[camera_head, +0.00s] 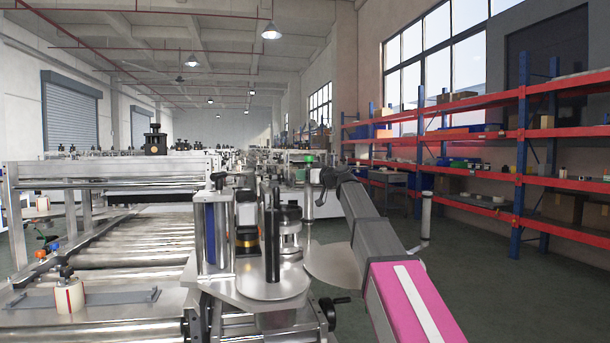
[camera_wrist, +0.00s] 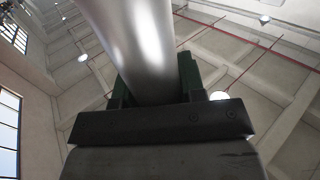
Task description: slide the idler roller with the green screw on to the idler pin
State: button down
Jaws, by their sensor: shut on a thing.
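My gripper (camera_wrist: 152,98) is shut on a smooth steel cylinder (camera_wrist: 128,40), taken as the idler roller, whose near part fills the top of the wrist view. No green screw can be made out on the held roller. The labelling unit to the left carries a dark upright rod (camera_head: 272,240) on a round plate; which post is the idler pin I cannot tell. The roller is well apart from this unit.
A blue cylinder (camera_head: 210,236) and a silver spool (camera_head: 290,235) stand close to the dark rod. A green knob (camera_head: 308,158) shows behind. A roller conveyor (camera_head: 130,245) lies at left, red and blue shelving (camera_head: 520,150) at right. The floor between is open.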

aim_at(311, 195)
jog(key=shift+f, duration=3.9)
jog(key=c, duration=0.6)
grip_release()
jog(key=shift+d, duration=0.1)
jog(key=v, duration=1)
jog(key=shift+s+d, duration=0.25)
